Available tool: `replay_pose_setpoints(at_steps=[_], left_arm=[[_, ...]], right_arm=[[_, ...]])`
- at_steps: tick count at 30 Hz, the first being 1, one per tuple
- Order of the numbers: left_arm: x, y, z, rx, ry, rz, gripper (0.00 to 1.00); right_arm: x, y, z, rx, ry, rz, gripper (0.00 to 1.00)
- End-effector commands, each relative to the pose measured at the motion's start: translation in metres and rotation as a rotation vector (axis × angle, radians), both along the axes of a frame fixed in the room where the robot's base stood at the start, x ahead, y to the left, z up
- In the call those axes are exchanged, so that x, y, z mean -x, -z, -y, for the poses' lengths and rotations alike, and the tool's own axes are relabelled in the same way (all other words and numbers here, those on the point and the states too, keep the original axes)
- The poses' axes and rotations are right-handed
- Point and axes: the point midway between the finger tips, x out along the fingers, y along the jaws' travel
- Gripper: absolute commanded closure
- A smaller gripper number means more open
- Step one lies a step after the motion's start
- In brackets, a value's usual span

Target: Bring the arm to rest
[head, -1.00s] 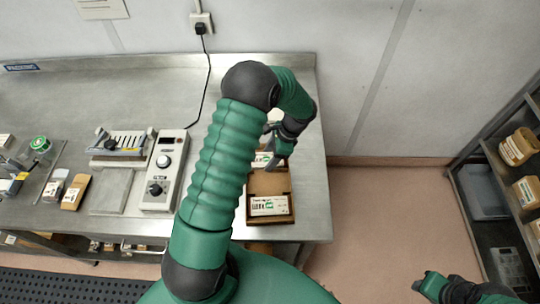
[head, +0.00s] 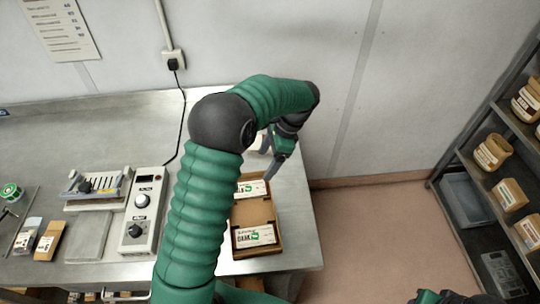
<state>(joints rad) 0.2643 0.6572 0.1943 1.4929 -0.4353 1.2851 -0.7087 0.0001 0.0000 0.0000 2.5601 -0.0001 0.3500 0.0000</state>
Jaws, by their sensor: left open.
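My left arm rises from the bottom of the head view and bends to the right over the steel table. My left gripper (head: 268,160) is open and empty at the arm's end, fingers pointing down, above the far part of a brown tray (head: 257,213). Two white labelled packs lie in the tray, one at the far end (head: 251,189) and one at the near end (head: 254,236). My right gripper (head: 440,297) shows only in part at the bottom edge; its jaws cannot be made out.
A control box with knobs (head: 145,212) and a sealer-like device (head: 97,188) stand on the table (head: 110,120), left of my arm. Small packs (head: 48,240) lie at the far left. A shelf with jars (head: 492,152) stands at the right, with open floor (head: 380,230) between.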

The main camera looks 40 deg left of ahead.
Motion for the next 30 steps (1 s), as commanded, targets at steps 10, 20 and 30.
replay_pose_setpoints(at_steps=[10,20,30], left_arm=[[-0.008,-0.027,0.008,0.001,0.000,-0.001,0.21],[0.045,-0.002,0.079,0.085,-0.251,0.276,0.21],[0.132,0.028,0.129,0.238,-0.745,0.573,0.21]], right_arm=[[0.000,0.001,0.000,0.000,0.000,0.000,0.64],[0.000,0.001,0.000,0.000,0.000,0.000,0.64],[0.000,0.001,0.000,0.000,0.000,0.000,0.64]])
